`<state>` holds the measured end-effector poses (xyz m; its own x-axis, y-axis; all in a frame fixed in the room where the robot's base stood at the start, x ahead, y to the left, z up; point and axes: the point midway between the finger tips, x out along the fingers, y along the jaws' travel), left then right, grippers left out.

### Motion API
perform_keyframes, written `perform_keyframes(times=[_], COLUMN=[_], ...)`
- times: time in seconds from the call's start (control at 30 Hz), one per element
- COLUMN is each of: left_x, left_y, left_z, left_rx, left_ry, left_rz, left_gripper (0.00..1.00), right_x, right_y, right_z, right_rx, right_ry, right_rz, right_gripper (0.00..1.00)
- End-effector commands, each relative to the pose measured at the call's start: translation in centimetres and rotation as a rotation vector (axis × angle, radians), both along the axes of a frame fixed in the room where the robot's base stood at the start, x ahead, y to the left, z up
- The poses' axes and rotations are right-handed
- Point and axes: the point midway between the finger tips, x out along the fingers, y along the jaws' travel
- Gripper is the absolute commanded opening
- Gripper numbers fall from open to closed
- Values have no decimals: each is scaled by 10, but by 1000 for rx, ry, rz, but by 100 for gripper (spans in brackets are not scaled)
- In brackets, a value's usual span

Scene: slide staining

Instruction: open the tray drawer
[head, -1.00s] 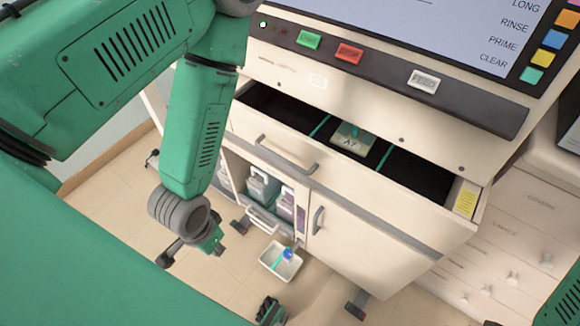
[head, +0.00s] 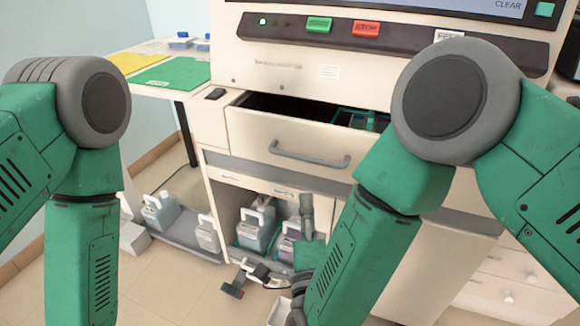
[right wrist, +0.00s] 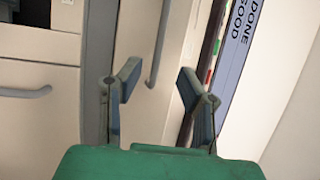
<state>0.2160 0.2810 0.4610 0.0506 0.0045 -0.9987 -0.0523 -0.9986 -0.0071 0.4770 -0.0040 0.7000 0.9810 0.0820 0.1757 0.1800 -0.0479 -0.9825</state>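The wide cream drawer (head: 245,132) under the control panel stands part way out, its dark inside and some green-edged contents showing. Its grey bar handle (head: 308,155) is in plain sight, and my right arm covers the drawer's right part. In the right wrist view the handle (right wrist: 160,45) appears between and beyond my open, empty fingers; I cannot tell the depth gap. My right gripper (head: 285,235) is below the handle in the head view, partly hidden by its own arm; it shows open in the wrist view (right wrist: 158,84). My left arm runs off the lower edge, gripper out of view.
Below the drawer is an open bay with white-capped bottles (head: 255,230). A side table with a green mat (head: 175,74) stands at back left.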

Motion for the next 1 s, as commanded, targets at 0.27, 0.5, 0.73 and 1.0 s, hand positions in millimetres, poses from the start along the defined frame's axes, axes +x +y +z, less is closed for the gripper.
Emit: perform_keyframes(times=[0.27, 0.5, 0.73, 1.0], left_x=[0, 0, 0, 0], left_y=[0, 0, 0, 0], left_z=[39, 15, 5, 1], left_rx=[1, 0, 0, 1], left_ry=[0, 1, 1, 0], left_rz=[1, 1, 1, 1], left_gripper=[0, 0, 0, 0], right_x=[25, 74, 112, 130], right_y=[-1, 5, 10, 11], right_z=[10, 12, 19, 23], right_rx=[-3, -6, -8, -8], right_ry=[2, -4, -2, 0], right_rz=[-8, -3, -1, 0], right_gripper=[33, 33, 33, 33])
